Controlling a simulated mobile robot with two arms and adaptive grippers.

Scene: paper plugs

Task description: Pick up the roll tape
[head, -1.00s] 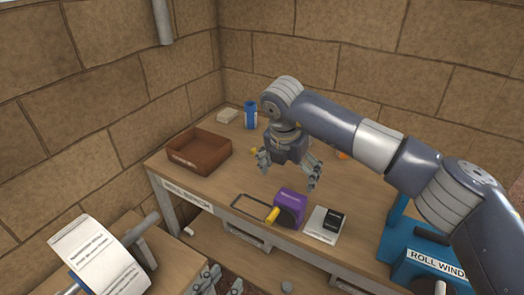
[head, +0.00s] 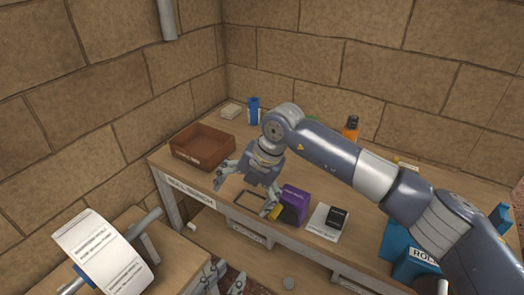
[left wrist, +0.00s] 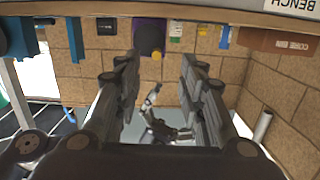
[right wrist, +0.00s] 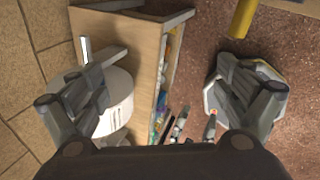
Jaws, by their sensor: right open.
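A purple block-like tool with a dark side (head: 294,201) and a yellow handle, which I take for the roll tape, sits at the bench's front edge. Its yellow handle (right wrist: 242,18) shows at the top of the right wrist view. My right gripper (head: 245,193) is open and empty, above the bench's front edge just left of the tool. One finger hides part of the handle in the head view. My left gripper (head: 223,282) is low, in front of the bench; its jaws (left wrist: 157,72) are spread and empty. The purple tool (left wrist: 150,33) also shows in the left wrist view.
A brown box (head: 203,146) stands at the bench's left end. A white sheet (head: 326,222) with a black item (head: 337,217) lies right of the tool. A blue machine (head: 400,250) is further right. A paper roll (head: 103,254) is on the lower left stand.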

